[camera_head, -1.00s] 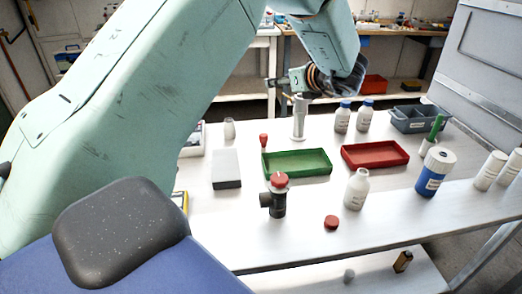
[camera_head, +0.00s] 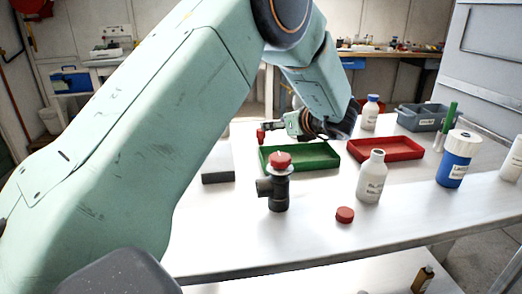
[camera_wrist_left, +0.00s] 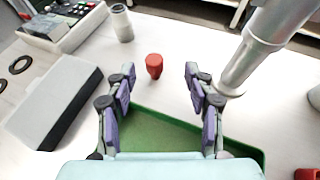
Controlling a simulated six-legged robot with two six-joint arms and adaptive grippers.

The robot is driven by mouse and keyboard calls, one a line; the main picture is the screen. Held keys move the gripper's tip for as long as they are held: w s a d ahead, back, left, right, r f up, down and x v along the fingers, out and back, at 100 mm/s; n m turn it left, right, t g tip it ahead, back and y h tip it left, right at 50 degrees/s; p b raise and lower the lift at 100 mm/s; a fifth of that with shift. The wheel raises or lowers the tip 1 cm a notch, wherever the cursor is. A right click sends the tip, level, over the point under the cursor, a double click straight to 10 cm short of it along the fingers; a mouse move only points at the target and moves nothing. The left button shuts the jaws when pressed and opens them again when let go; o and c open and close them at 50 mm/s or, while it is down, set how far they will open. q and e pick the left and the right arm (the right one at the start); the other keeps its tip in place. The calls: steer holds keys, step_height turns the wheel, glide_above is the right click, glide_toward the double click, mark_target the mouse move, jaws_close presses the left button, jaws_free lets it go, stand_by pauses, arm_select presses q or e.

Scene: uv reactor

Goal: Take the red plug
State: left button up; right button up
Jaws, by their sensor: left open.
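The small red plug (camera_head: 261,135) stands on the white table behind the green tray, left of my left gripper's tips. In the wrist view the red plug (camera_wrist_left: 154,66) is just beyond the fingertips, in line with the gap between them. My left gripper (camera_wrist_left: 159,78) is open and empty. In the head view the left gripper (camera_head: 283,126) is seen side-on above the green tray (camera_head: 322,163), its tips close to the plug. A black fitting (camera_head: 279,194) with a red top (camera_head: 280,158) stands in front. My right gripper is not in view.
A metal post (camera_wrist_left: 258,45) stands close right of the fingers in the wrist view. A grey block (camera_wrist_left: 55,100) lies left. A red tray (camera_head: 386,149), white bottle (camera_head: 371,178), red cap (camera_head: 345,214) and blue-white container (camera_head: 457,160) stand to the right.

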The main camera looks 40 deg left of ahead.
mark_target(263, 133)
arm_select(q)
step_height(263, 133, down, 2)
steer(key=shift+s+d+b, duration=0.1)
steer(key=shift+b, duration=0.6)
steer(key=shift+f, duration=0.3)
steer(key=x, duration=0.2)
steer(key=b+x, duration=0.1)
steer(key=x, duration=0.1)
steer(key=b+x, duration=0.1)
steer(key=x, duration=0.2)
steer(key=shift+s+r, duration=0.1)
steer(key=shift+s, duration=0.3)
steer(key=shift+w+a, duration=0.2)
steer(key=shift+a, duration=0.4)
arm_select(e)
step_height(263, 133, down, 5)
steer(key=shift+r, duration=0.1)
arm_select(q)
steer(key=shift+c, duration=0.4)
steer(key=c, duration=0.8)
